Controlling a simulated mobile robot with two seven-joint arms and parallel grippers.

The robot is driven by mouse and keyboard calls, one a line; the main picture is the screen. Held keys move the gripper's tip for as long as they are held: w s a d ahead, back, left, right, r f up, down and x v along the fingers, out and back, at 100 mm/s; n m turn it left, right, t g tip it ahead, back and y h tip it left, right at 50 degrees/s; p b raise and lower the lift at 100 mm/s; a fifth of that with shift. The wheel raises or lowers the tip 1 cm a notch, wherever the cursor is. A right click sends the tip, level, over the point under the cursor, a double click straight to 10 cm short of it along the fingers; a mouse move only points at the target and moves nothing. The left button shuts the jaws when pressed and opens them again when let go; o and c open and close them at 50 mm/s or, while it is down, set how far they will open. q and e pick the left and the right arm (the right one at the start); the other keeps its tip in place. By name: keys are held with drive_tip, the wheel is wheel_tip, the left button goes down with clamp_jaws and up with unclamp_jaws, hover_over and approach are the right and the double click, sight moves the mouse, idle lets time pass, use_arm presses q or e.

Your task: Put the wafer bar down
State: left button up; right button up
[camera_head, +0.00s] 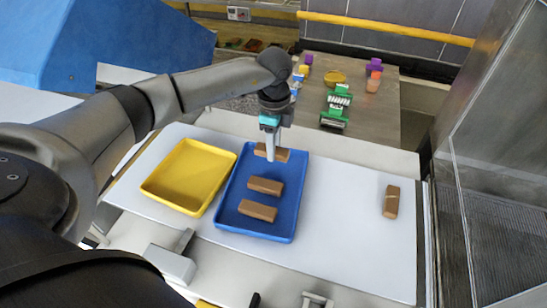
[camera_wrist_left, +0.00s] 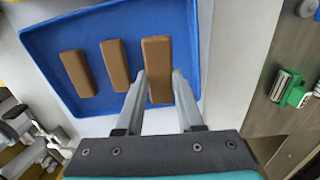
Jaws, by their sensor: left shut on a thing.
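My left gripper (camera_head: 271,152) is over the far end of the blue tray (camera_head: 290,218). It is shut on a brown wafer bar (camera_head: 281,154). In the left wrist view the held wafer bar (camera_wrist_left: 157,62) sits between the two fingers of the left gripper (camera_wrist_left: 160,85). Whether it touches the tray floor I cannot tell. Two more brown bars lie in the blue tray, a middle one (camera_head: 265,186) and a near one (camera_head: 257,210), in a row with the held one. My right gripper is not clearly in view.
An empty yellow tray (camera_head: 170,196) stands left of the blue tray. Another brown bar (camera_head: 391,201), with a pale mark, lies on the white surface (camera_head: 340,230) at the right. A wooden table (camera_head: 345,122) with small coloured items stands behind.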

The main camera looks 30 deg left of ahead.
sight(274, 167)
use_arm(q)
drive_tip(key=shift+f, duration=2.3)
drive_tip(key=shift+f, duration=0.15)
drive_tip(key=o, duration=1)
wheel_tip(274, 167, up, 12)
drive_tip(key=shift+r, duration=0.2)
